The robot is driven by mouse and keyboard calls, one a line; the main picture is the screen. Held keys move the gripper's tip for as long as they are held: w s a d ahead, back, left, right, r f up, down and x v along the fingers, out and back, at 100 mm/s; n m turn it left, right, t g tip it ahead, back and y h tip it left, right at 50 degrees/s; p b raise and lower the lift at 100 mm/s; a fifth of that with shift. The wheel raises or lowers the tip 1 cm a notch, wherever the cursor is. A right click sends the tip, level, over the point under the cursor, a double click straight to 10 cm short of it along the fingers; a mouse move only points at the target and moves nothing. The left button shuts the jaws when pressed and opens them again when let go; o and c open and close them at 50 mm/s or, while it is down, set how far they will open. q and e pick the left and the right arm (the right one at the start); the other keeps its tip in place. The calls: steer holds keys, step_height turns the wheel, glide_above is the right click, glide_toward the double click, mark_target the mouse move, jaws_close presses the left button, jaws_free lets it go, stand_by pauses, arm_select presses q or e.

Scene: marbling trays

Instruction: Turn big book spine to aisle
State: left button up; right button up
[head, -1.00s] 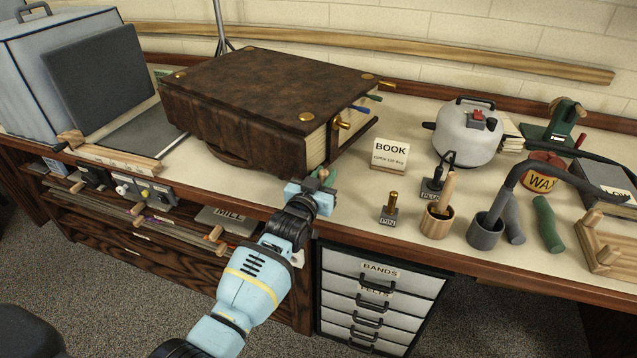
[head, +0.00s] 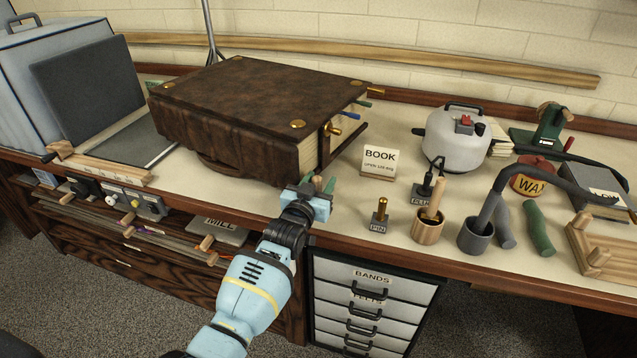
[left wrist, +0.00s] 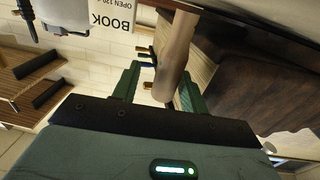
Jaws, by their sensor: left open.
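The big book (head: 255,100), brown leather with brass corner studs, lies flat on the bench. Its ribbed long side faces the front edge, and its pale page edges (head: 325,140) with brass fittings and coloured tabs face right. My left gripper (head: 321,184) is open at the bench's front edge, just in front of the book's near right corner. In the left wrist view, a pale round bar (left wrist: 175,55) shows between the green fingers (left wrist: 157,88); I cannot tell what it belongs to. The book's brown side (left wrist: 235,70) is at the right there. My right gripper is not in view.
The BOOK sign (head: 379,162), PIN stamp (head: 379,217), wooden cup (head: 428,226) and grey kettle (head: 455,137) stand right of the book. A grey case (head: 85,85) stands at left. Little bare bench lies between book and sign.

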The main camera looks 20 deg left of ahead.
arm_select(q)
steer(key=shift+a, duration=0.15)
steer(key=shift+s, duration=0.15)
steer(key=s, duration=0.4)
steer(key=s+p, duration=0.1)
steer(key=s, duration=0.1)
steer(key=shift+a, duration=0.25)
steer(key=shift+s, duration=0.75)
